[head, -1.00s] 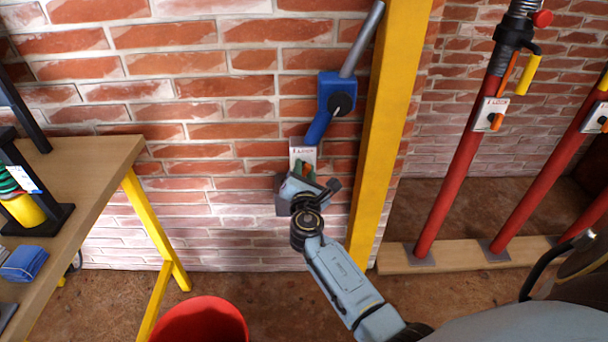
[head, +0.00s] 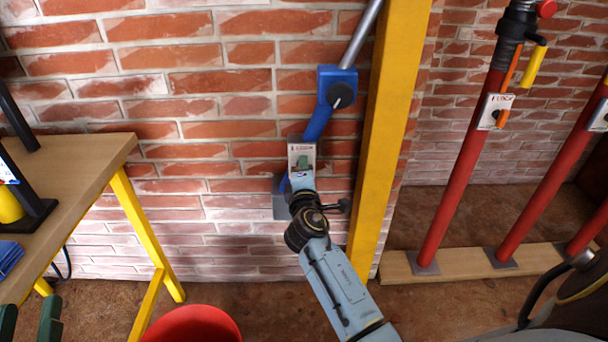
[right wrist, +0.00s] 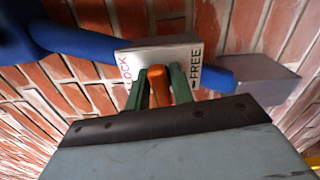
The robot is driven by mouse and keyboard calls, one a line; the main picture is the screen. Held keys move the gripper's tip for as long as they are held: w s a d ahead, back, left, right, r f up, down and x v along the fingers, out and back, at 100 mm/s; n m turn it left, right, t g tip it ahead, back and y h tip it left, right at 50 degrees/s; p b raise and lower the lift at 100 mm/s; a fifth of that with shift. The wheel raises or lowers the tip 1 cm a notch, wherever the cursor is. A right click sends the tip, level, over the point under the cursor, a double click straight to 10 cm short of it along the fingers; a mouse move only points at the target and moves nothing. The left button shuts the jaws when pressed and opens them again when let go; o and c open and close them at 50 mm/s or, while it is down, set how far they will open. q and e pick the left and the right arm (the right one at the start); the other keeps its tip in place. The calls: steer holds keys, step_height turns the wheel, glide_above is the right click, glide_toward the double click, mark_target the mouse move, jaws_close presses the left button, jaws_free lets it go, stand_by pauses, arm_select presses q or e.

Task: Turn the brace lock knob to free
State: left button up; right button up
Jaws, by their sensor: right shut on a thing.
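The brace (head: 318,122) is blue with a grey rod and leans on the brick wall beside a yellow post. Its white plate (head: 303,150) reads LOCK on the left and FREE on the right in the right wrist view (right wrist: 207,45). The orange lock knob (right wrist: 158,87) stands between these two words, tilted slightly. My right gripper (right wrist: 161,82) is shut on the knob, a green finger on each side; in the head view the gripper hides the knob. My left gripper (head: 29,320) shows only two dark green fingers, apart and empty, at the bottom left.
The yellow post (head: 388,130) stands close to the right of the brace. Red props (head: 462,170) with similar plates stand further right on a plank (head: 440,268). A wooden table (head: 85,165) with yellow legs is at left, a red bucket (head: 195,325) below.

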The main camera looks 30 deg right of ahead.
arm_select(q)
steer(key=shift+s+r+t+h+b, duration=0.2)
steer(key=shift+s+r+t, duration=0.1)
steer(key=shift+r+t, duration=0.35)
steer(key=shift+s+r+t+h+b, duration=0.15)
steer(key=shift+s+r+t, duration=0.25)
steer(key=shift+r, duration=0.45)
arm_select(e)
steer(key=shift+f+m, duration=0.1)
steer(key=shift+m, duration=0.7)
arm_select(q)
steer(key=shift+w, duration=0.1)
arm_select(e)
steer(key=o, duration=0.8)
